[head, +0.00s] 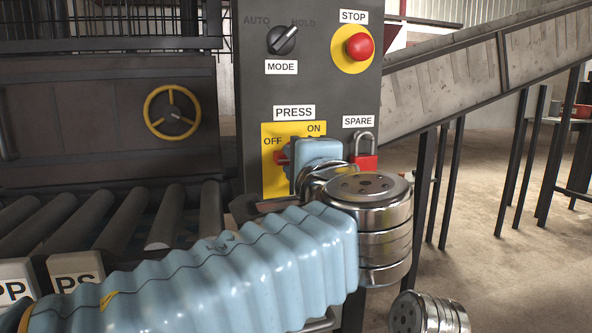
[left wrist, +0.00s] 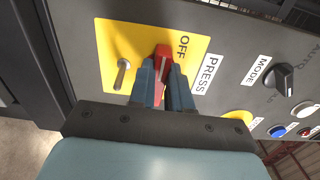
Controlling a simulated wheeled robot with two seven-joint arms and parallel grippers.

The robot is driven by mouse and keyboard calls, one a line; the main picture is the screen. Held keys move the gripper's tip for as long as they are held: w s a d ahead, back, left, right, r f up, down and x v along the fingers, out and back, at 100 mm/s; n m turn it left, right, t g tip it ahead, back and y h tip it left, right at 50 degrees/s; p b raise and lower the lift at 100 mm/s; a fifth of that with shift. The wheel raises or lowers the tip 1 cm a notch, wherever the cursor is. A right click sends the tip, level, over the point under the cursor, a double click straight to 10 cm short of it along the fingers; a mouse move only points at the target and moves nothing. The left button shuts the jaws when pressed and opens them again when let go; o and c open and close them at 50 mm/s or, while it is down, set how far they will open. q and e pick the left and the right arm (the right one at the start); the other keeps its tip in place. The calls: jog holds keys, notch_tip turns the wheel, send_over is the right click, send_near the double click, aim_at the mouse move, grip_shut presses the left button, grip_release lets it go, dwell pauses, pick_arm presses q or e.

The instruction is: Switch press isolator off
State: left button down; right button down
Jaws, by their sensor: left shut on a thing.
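The press isolator is a red handle (head: 281,158) on a yellow plate (head: 270,182) below the PRESS label. My left gripper (head: 297,160) is at this plate, shut on the handle; its blue-grey wrist hides most of the handle in the head view. In the left wrist view, the red handle (left wrist: 163,52) lies between the two fingers of the left gripper (left wrist: 162,75). The handle lies roughly level across the plate, its visible end pointing left, below the OFF mark. The ON mark shows at the plate's upper right. My right gripper is not in view.
A red padlock (head: 364,161) hangs under the SPARE label, close right of my wrist. Above are the MODE knob (head: 282,40) and a red STOP button (head: 359,46). A metal pin (left wrist: 123,72) stands out of the yellow plate. Rollers (head: 120,220) lie at left.

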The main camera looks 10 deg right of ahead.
pick_arm(q)
jog(key=shift+f, duration=0.1)
dwell(0.5)
jog(key=c, duration=1.1)
grip_release()
jog(key=shift+o, duration=0.2)
jog(key=s, duration=1.3)
jog(key=shift+s+d+p, duration=0.25)
jog(key=shift+s+p, duration=0.1)
jog(key=shift+s, duration=0.05)
